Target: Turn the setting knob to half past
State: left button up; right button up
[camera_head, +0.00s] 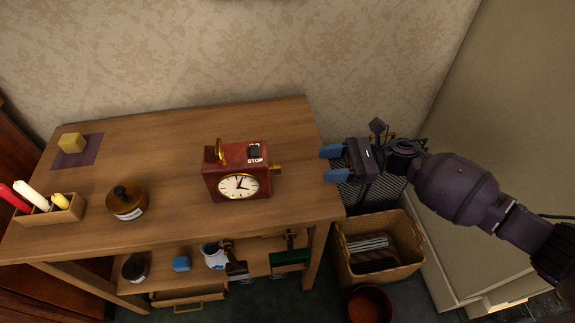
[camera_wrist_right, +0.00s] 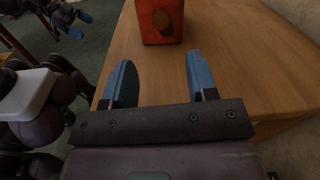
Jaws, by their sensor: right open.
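A red box clock (camera_head: 224,188) stands upright on the wooden table, with a white dial (camera_head: 238,186) facing front; its small hands are hard to read. The brass setting knob (camera_head: 277,169) sticks out of its right side. In the right wrist view the knob (camera_wrist_right: 163,21) is face-on, beyond the fingers. My right gripper (camera_head: 329,161) is open and empty, right of the knob and apart from it, with its blue fingers pointing at the clock; they also show in the right wrist view (camera_wrist_right: 160,80). My left gripper (camera_wrist_right: 80,25) shows small at that view's top left, its blue fingers apart.
The clock top carries a brass handle (camera_head: 219,150) and a dark STOP button (camera_head: 254,150). A brown jar (camera_head: 127,201), a candle box (camera_head: 57,214) and a yellow block (camera_head: 72,142) stand to the left. A wicker basket (camera_head: 415,258) is below right. The tabletop around the clock is clear.

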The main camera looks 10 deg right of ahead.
aim_at(275, 169)
jog(key=a, duration=0.9)
jog(key=shift+w+a, duration=0.25)
jog(key=shift+a, duration=0.05)
jog(key=c, duration=0.9)
